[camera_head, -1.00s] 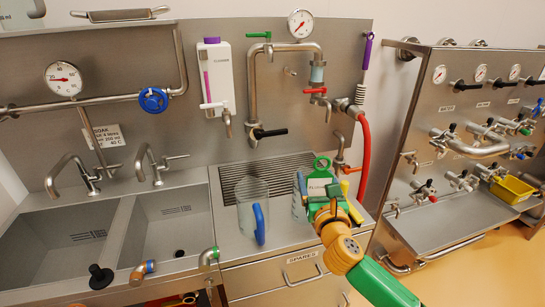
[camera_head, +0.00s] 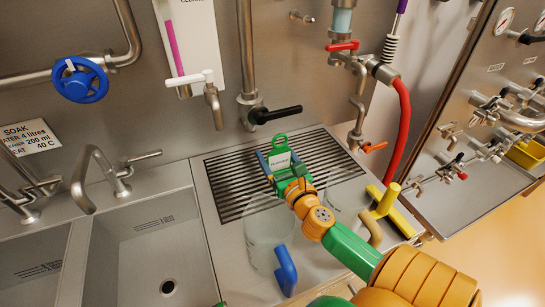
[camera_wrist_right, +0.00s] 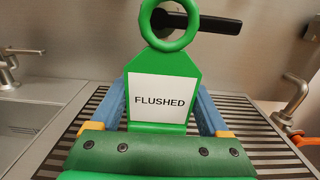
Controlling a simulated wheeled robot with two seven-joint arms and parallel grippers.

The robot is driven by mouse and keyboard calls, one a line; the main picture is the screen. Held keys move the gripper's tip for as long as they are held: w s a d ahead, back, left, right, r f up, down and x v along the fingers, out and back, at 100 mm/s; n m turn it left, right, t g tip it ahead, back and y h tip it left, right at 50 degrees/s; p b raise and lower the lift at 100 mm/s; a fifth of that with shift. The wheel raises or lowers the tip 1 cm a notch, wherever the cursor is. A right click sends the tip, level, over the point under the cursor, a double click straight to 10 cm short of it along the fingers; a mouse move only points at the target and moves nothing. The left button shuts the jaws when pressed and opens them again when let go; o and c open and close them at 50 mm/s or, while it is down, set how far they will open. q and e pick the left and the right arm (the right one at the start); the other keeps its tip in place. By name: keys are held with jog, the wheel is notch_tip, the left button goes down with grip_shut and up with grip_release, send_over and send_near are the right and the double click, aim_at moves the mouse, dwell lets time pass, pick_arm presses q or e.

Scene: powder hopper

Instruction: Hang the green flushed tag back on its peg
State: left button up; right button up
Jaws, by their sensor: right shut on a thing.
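The green tag with a white "FLUSHED" label (camera_head: 280,160) and a round ring at its top is in my right gripper (camera_head: 278,170). In the right wrist view the tag (camera_wrist_right: 162,97) stands upright between the two blue fingers, its ring (camera_wrist_right: 169,22) uppermost and free. The gripper is shut on the tag's sides, above the slotted drain grate. A small metal peg (camera_head: 301,17) sticks out of the steel back panel, above and right of the tag and apart from it. My left gripper is not in view.
A black-handled valve (camera_head: 274,115) is just behind the tag's ring. A clear jug with a blue handle (camera_head: 286,270) stands on the counter near my right arm. A yellow-handled tool (camera_head: 386,200) is to the right. A red hose (camera_head: 402,130) hangs on the right.

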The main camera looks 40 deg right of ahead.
notch_tip(320, 180, down, 6)
jog(key=b, duration=0.2)
jog(key=shift+f+b, duration=0.2)
jog(key=shift+b, duration=0.1)
jog(key=x, duration=0.4)
jog(key=shift+w, duration=0.1)
jog(key=shift+w+f, duration=0.15)
jog(key=shift+f, duration=0.6)
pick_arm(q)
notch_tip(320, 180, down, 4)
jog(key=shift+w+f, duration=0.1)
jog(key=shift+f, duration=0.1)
pick_arm(e)
jog(key=shift+r, duration=0.1)
jog(key=o, duration=1.2)
